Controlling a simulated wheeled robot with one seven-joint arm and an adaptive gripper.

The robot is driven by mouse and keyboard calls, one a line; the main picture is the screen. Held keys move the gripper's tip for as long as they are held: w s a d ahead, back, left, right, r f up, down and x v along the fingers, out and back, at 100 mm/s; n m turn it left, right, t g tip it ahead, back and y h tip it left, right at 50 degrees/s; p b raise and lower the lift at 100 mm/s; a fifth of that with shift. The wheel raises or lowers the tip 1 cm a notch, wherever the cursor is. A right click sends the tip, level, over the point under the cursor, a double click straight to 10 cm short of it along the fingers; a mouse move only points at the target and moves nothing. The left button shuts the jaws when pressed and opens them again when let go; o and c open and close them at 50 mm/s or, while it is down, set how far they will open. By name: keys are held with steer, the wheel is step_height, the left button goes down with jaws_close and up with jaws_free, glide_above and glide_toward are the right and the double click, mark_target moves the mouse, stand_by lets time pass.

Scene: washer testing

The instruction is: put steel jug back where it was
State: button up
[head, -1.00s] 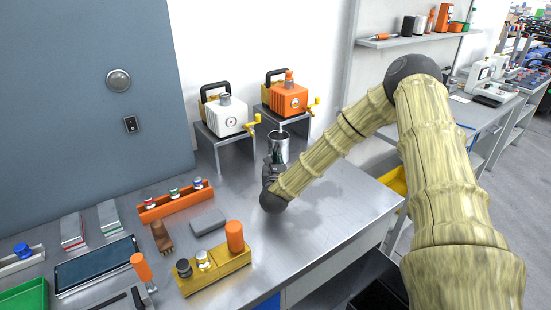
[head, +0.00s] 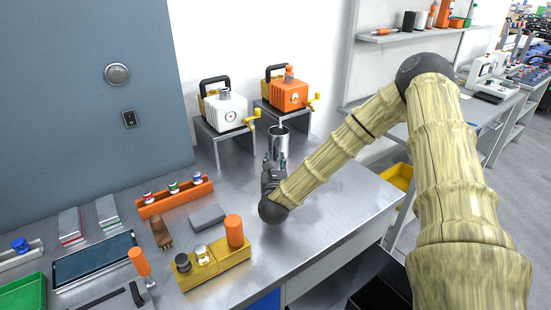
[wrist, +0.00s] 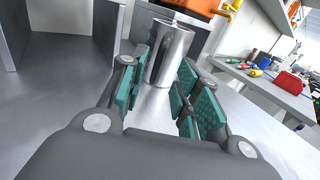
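The steel jug (head: 279,147) is a shiny, upright cylinder below the orange pump's outlet, in front of its stand. In the wrist view the jug (wrist: 171,52) stands between my fingertips. My gripper (head: 271,170) is low over the table, on the near side of the jug. In the wrist view my gripper's (wrist: 166,70) teal-padded fingers are apart, one on each side of the jug, and partly cover its side edges. I cannot tell whether the pads press on it. The jug's lower part is partly hidden by my gripper in the head view.
The white pump (head: 226,112) and the orange pump (head: 287,95) stand on metal stands behind. An orange rack (head: 172,200), a grey block (head: 206,217) and a yellow holder (head: 212,270) lie left of my gripper. The table (head: 325,225) is clear to the right.

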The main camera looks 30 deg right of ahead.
steer(key=shift+b+v, duration=0.5)
steer(key=shift+v, duration=2.45)
steer(key=shift+r, duration=0.1)
